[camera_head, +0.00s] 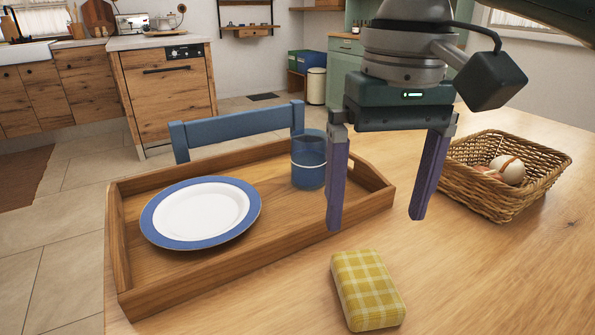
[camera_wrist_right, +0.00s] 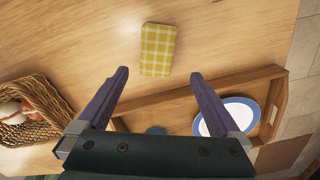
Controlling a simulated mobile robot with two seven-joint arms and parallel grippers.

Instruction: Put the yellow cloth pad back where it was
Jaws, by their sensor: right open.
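The yellow checked cloth pad (camera_head: 368,290) lies flat on the wooden table, in front of the tray's right part. It also shows in the right wrist view (camera_wrist_right: 158,50), beyond the fingertips. My right gripper (camera_head: 376,222) is open and empty, with its purple fingers pointing down above the table, behind the pad and apart from it. In the right wrist view the open fingers (camera_wrist_right: 158,75) show with nothing between their tips but bare table. My left gripper is not in view.
A wooden tray (camera_head: 190,283) holds a blue-rimmed plate (camera_head: 200,212) and a blue glass (camera_head: 309,160), left of my right gripper. A wicker basket (camera_head: 475,192) with a few items stands at the right. The table right of the pad is clear. A blue chair (camera_head: 236,131) stands behind the tray.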

